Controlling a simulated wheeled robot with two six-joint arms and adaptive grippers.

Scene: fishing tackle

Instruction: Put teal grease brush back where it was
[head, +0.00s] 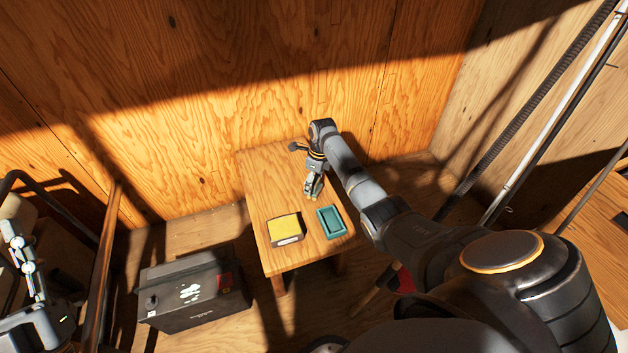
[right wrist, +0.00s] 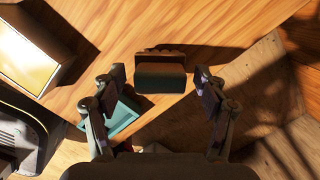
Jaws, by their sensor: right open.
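My right gripper (head: 313,190) is over the small wooden table (head: 268,178), pointing down. In the right wrist view its two fingers (right wrist: 158,82) are spread wide. Ahead of and between the fingertips is a small block-like thing with a brown top and a dark teal face (right wrist: 160,76), apparently the teal grease brush; neither finger visibly touches it. In the head view the gripper mostly hides it. A teal tray (head: 322,222) lies at the table's near right and shows partly behind the left finger in the wrist view (right wrist: 122,122). My left gripper (head: 22,255) is at the far left edge, its jaws unclear.
A yellow-topped box (head: 284,228) sits left of the teal tray. A black battery-like case (head: 195,290) stands on the floor left of the table. The plywood wall (head: 230,80) is close behind. The table's left and back parts are bare.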

